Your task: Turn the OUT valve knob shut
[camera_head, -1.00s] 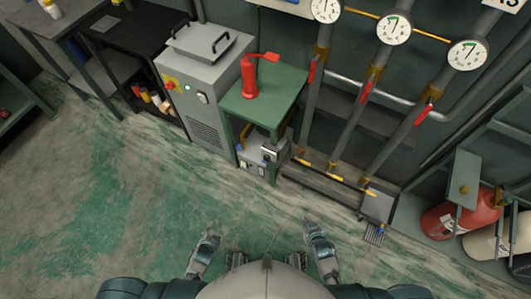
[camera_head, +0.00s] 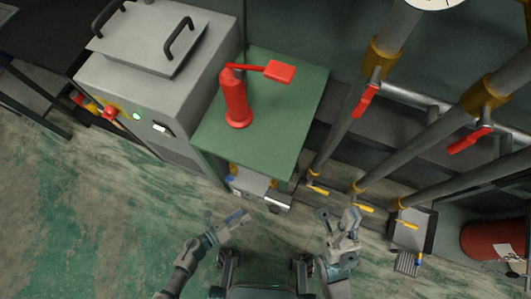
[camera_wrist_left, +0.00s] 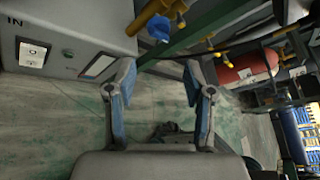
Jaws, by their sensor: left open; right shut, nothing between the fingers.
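A grey unit (camera_head: 262,188) stands low under the green table; its face (camera_wrist_left: 75,25) fills the upper left of the left wrist view, with an "IN" label. A blue knob (camera_wrist_left: 158,28) on a yellow fitting sticks out beside it; no OUT label is readable, so I cannot tell if this is the OUT knob. My left gripper (camera_head: 240,217) is open and empty in front of the unit; in the left wrist view its fingers (camera_wrist_left: 160,76) are spread below the blue knob, apart from it. My right gripper (camera_head: 340,218) is shut and empty, to the right.
The green table (camera_head: 285,110) holds a red pump-like bottle (camera_head: 237,100). A large grey cabinet (camera_head: 160,75) stands left. Pipes with red handles (camera_head: 366,100) and yellow levers (camera_head: 362,208) rise at right. A red tank (camera_head: 492,240) is far right. The floor at left is clear.

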